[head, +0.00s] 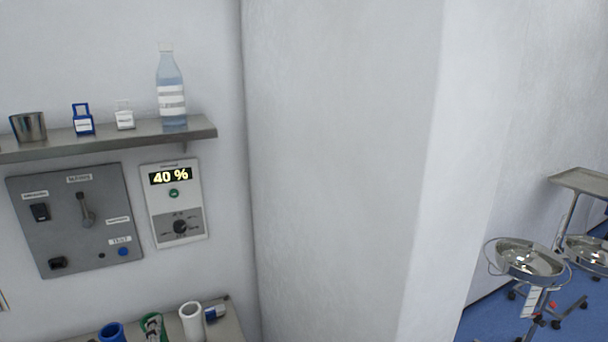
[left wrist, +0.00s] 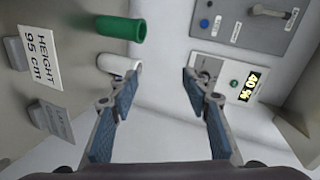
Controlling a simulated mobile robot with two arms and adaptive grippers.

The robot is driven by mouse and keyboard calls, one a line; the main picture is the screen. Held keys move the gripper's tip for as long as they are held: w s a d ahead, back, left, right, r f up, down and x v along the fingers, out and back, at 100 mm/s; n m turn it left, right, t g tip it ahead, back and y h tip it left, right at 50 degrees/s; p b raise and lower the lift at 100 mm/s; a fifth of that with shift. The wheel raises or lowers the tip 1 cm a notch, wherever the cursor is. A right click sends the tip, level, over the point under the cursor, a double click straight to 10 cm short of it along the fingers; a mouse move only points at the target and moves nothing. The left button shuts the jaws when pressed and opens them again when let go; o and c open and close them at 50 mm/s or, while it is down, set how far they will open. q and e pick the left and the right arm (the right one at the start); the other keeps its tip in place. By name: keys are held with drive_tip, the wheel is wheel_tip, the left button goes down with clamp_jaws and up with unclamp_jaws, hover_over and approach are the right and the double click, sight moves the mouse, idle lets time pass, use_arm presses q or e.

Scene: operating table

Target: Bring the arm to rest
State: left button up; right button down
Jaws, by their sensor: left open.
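My left gripper (left wrist: 163,75) shows in the left wrist view, open and empty, with its two blue-padded fingers apart. Beyond the fingertips is the pale wall. The view is turned on its side. The left finger's tip overlaps a white cylinder (left wrist: 117,65) in the picture; I cannot tell whether they touch. The right finger's tip lies in front of the display panel reading 40 % (left wrist: 233,84). Neither arm shows in the head view. My right gripper is not in view.
In the head view a wall shelf (head: 150,137) holds a bottle (head: 171,90), a metal cup (head: 28,127) and small containers. A switch panel (head: 110,240) hangs below. A lower surface with cylinders (head: 191,320) is at the bottom. Steel basins on a stand (head: 531,262) stand far right.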

use_arm(q)
drive_tip(key=s+d+f+n+g+h, duration=0.2)
drive_tip(key=s+d+f+n+g, duration=0.1)
drive_tip(key=s+f, duration=0.5)
drive_tip(key=s+d+f+n+g+h, duration=0.25)
drive_tip(key=s+f, duration=0.25)
drive_tip(key=s, duration=0.5)
drive_tip(key=s+d+f+n+g+h, duration=0.2)
drive_tip(key=s+f+n+g, duration=0.15)
drive_tip(key=s+f, duration=0.5)
wheel_tip(320, 180, down, 25)
drive_tip(key=s+g+b, duration=0.2)
drive_tip(key=s+a+f+m+g+b, duration=0.1)
drive_tip(key=s+a+f, duration=0.2)
drive_tip(key=s+f, duration=1.5)
drive_tip(key=shift+f+b, duration=0.35)
drive_tip(key=shift+f, duration=0.3)
use_arm(e)
drive_tip(key=f, duration=0.3)
drive_tip(key=shift+s+f, duration=0.25)
drive_tip(key=shift+f, duration=0.1)
